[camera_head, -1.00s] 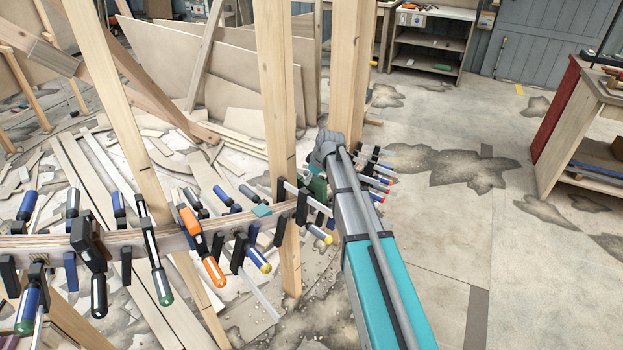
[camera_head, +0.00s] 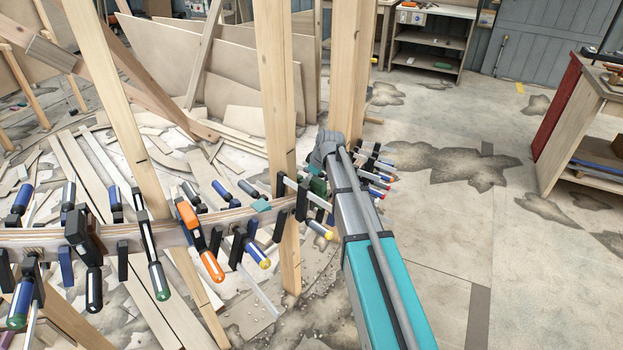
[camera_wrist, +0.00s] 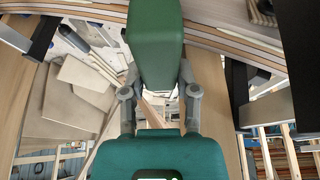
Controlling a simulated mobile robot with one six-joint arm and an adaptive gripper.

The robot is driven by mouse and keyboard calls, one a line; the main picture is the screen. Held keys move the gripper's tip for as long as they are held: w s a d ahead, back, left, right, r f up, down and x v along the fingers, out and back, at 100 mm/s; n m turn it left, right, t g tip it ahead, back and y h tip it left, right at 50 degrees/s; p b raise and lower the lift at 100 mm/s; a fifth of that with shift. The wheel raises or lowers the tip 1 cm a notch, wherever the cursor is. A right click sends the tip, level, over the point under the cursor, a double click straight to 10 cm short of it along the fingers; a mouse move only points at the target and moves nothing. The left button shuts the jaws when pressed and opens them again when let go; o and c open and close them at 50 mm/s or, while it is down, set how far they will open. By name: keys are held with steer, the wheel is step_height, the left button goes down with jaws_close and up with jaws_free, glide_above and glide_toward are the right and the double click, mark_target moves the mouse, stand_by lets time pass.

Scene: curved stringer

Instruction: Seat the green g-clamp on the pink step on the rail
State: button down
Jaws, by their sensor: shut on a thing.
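The green g-clamp (camera_wrist: 155,45) stands in the wrist view as a green block between my two grey fingers. My gripper (camera_wrist: 158,88) is shut on it. In the head view a dark green part of the clamp (camera_head: 318,187) shows at the rail, just below the grey end of my arm, which hides most of my fingers. The rail (camera_head: 150,237) is a curved plywood strip running from the left edge to the posts. A teal patch (camera_head: 261,205) lies on its top. I cannot make out a pink step; my arm hides part of the rail. Whether the clamp touches the rail is unclear.
Several other clamps crowd the rail, including an orange one (camera_head: 188,215) and a black one (camera_head: 83,235). More clamps (camera_head: 377,172) show right of my wrist. Upright wooden posts (camera_head: 277,90) stand at the rail. The floor on the right is open, up to a bench (camera_head: 590,130).

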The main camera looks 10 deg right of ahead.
steer(key=shift+f, duration=0.15)
steer(key=shift+f+b, duration=0.3)
steer(key=shift+b, duration=0.15)
stand_by(0.4)
steer(key=shift+c, duration=1.4)
jaws_free()
steer(key=shift+r, duration=0.15)
step_height(320, 180, up, 9)
steer(key=p, duration=0.9)
steer(key=shift+r+p, duration=0.2)
steer(key=shift+p, duration=0.15)
